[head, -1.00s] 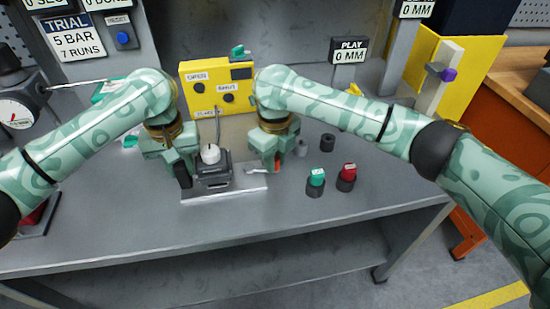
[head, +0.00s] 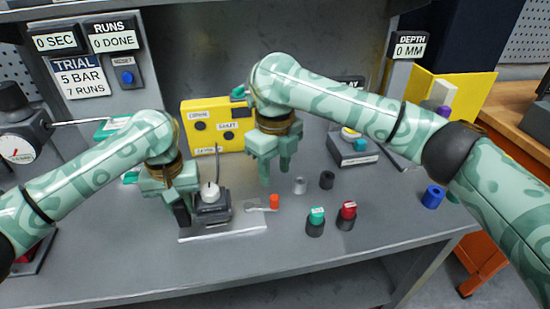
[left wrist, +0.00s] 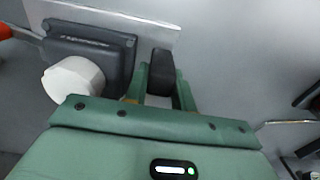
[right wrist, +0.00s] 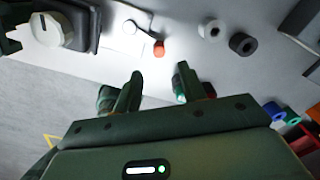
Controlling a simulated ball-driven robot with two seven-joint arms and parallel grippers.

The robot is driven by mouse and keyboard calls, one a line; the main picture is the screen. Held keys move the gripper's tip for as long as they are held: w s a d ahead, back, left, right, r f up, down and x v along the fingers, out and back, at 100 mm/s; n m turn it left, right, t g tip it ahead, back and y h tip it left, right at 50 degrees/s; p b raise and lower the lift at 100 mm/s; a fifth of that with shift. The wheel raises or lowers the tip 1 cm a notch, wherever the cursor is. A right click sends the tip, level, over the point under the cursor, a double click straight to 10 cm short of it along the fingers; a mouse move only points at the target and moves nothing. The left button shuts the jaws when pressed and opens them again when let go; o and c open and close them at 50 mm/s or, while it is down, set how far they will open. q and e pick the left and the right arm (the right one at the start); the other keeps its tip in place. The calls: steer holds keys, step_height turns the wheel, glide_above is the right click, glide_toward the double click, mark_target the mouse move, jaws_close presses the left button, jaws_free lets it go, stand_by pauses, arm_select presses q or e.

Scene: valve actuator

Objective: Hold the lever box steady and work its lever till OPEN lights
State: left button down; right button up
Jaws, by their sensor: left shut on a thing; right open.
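The lever box (head: 213,212) is a dark grey box with a white round knob (head: 210,191) on top, on a pale plate (head: 222,234). Its flat metal lever sticks out to the right and ends in an orange tip (head: 274,201). The orange tip also shows in the right wrist view (right wrist: 158,48). My left gripper (left wrist: 158,88) is shut on a black block (left wrist: 161,70) beside the box. My right gripper (head: 275,174) is open and empty, above and behind the lever tip, apart from it. The yellow panel (head: 217,140) behind bears OPEN and SHUT labels; its round lamps look dark.
A grey cylinder (head: 300,185) and a black one (head: 326,180) stand right of the lever. Green-topped (head: 316,220) and red-topped (head: 347,214) pieces stand nearer the front. A blue ring (head: 433,197) lies farther right. The bench front is clear.

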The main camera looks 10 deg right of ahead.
step_height(320, 180, up, 3)
steer(key=shift+f, duration=0.1)
stand_by(0.5)
steer(key=m+t+y, duration=0.4)
steer(key=m+y, duration=0.4)
steer(key=m, duration=2.2)
glide_toward(276, 198)
steer(key=x, duration=1)
steer(key=shift+w+a+f, duration=0.15)
steer(key=shift+f, duration=0.05)
jaws_close()
